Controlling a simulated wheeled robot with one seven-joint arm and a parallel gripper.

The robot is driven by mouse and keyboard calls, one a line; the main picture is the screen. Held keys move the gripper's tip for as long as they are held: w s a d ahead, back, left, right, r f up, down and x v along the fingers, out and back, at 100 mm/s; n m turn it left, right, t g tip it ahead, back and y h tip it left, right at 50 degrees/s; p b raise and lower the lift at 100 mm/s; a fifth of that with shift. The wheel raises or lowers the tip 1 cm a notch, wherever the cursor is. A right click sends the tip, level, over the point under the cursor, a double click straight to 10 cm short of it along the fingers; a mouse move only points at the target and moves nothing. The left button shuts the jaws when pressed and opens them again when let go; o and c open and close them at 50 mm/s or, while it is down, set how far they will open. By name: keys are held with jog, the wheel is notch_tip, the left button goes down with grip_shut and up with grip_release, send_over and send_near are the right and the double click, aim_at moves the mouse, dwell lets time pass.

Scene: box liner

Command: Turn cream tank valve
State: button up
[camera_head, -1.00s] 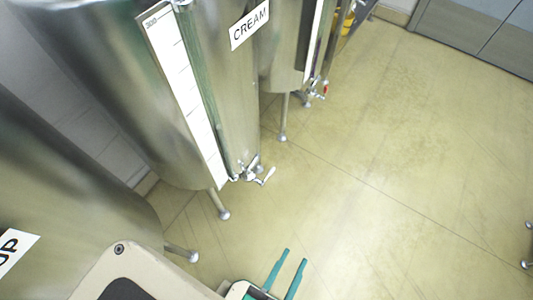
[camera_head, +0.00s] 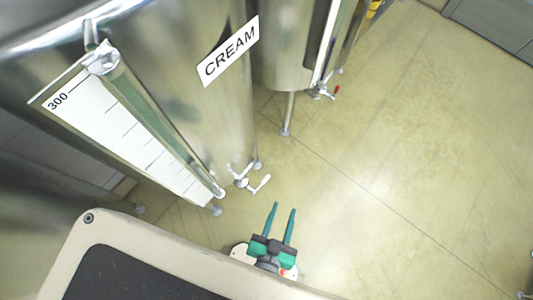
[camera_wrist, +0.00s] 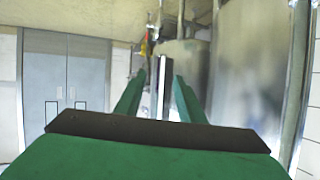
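The cream tank (camera_head: 190,60) is a steel cylinder with a white CREAM label (camera_head: 229,50), at the upper left of the head view. Its valve (camera_head: 247,180) sits low at the tank's base, with a silver lever pointing right. My gripper (camera_head: 283,206) is to the right of and below the valve in the head view, apart from it. Its two green fingers are spread, with nothing between them. In the wrist view my gripper (camera_wrist: 157,75) also shows open. I cannot pick out the cream valve for sure there.
A level gauge (camera_head: 130,130) marked 300 runs down the cream tank's front. The tiled floor (camera_head: 420,130) to the right is clear. Grey doors (camera_wrist: 75,75) show in the wrist view.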

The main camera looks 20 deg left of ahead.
jog(key=w+f+m+g, duration=0.1)
jog(key=w+f+g, duration=0.25)
jog(key=f, duration=0.95)
jog(key=m+g+y, duration=0.2)
jog(key=g, duration=0.7)
send_near(266, 179)
jog(key=x, duration=0.8)
jog(key=shift+a+f, duration=0.1)
jog(key=shift+f, duration=0.1)
jog(key=shift+c, duration=0.6)
grip_shut()
